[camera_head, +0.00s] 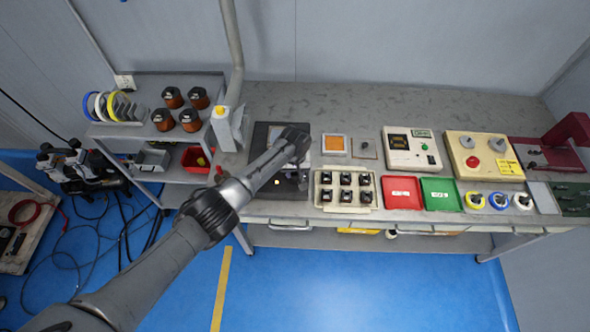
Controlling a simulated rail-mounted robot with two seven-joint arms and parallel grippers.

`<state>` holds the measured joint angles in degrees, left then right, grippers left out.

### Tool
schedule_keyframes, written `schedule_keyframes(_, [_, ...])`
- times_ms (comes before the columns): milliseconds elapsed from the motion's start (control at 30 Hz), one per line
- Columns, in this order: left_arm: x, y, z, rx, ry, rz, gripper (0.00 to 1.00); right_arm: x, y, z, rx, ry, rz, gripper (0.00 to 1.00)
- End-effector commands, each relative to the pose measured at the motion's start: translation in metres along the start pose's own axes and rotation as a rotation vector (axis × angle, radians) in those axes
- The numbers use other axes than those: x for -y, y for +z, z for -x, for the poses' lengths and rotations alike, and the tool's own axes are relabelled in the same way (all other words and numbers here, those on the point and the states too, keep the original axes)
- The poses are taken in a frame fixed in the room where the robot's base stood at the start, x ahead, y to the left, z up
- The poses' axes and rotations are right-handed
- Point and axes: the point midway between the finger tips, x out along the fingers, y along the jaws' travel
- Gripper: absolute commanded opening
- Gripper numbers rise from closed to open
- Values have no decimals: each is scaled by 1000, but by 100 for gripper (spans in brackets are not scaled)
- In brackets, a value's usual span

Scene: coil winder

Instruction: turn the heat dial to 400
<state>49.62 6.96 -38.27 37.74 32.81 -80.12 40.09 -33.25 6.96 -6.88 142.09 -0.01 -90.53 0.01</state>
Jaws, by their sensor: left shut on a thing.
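A dark boxy unit (261,135) sits on the bench left of centre, with a small lit spot near its front edge. My left gripper (297,140) reaches over this unit from the lower left, its fingers at the unit's right side. The gripper is shut on a small part there, which I take to be the heat dial. The dial and its scale are hidden behind the gripper, so I cannot read the setting. My right gripper is not in view.
Right of the unit lie an orange-topped square (334,144), a tray of black pieces (326,195), a white meter box (424,161), red (403,193) and green (439,194) trays, and a yellow control box (505,168). A grey post (237,84) stands at left.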

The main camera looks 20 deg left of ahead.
Motion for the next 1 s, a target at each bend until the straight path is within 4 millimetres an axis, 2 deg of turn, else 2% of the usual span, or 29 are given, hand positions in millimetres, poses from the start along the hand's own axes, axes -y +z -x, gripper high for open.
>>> schedule_keyframes(300, [-1, 0, 1, 0, 1, -87, 10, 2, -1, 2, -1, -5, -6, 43])
schedule_keyframes(800, [-1, 0, 1, 0, 1, -100, 10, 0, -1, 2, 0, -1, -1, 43])
schedule_keyframes(833, [-1, 0, 1, 0, 1, -100, 36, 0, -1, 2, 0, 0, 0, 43])
schedule_keyframes(1000, [0, 0, 1, 0, 1, -99, 52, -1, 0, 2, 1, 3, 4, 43])
